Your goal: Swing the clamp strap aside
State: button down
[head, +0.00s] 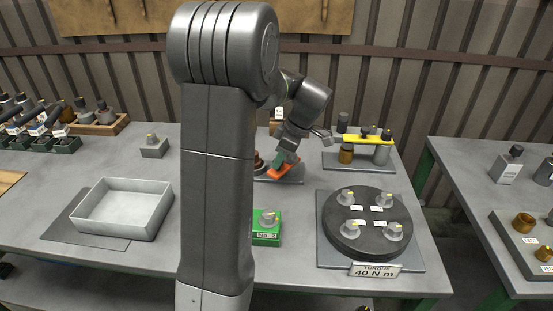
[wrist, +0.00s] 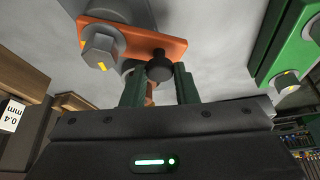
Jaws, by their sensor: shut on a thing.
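The orange clamp strap (head: 279,172) lies on a small grey base plate (head: 293,179) behind my arm's column. In the wrist view the orange strap (wrist: 158,42) carries a hex bolt (wrist: 99,49) with a yellow mark at its left part and a black knob (wrist: 160,68) near its right end. My gripper (wrist: 160,82) has its green fingers shut around the knob. In the head view my gripper (head: 284,158) reaches down onto the strap. Parts below the strap are mostly hidden by the strap and my fingers.
A green block with a bolt (head: 266,238) stands in front of the strap's fixture. A round dark plate (head: 366,237) with several bolts is at right. A fixture with a yellow bar (head: 361,137) stands behind it. An empty white tray (head: 123,209) is at left.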

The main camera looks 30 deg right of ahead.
jog(key=shift+s+d+n+g+y, duration=0.15)
jog(key=shift+s+d+n, duration=0.1)
jog(key=shift+n, duration=0.35)
jog(key=shift+s+d+n+g+y, duration=0.15)
jog(key=shift+s+n, duration=0.1)
jog(key=shift+n, duration=0.35)
jog(key=c, duration=1.1)
grip_release()
jog(key=shift+c, duration=0.2)
jog(key=shift+r, duration=0.15)
jog(key=v, duration=1.3)
jog(key=shift+r, duration=0.35)
jog(key=shift+d+f, duration=0.1)
jog(key=shift+f, duration=0.05)
jog(key=x, duration=1.3)
jog(key=shift+f, duration=0.35)
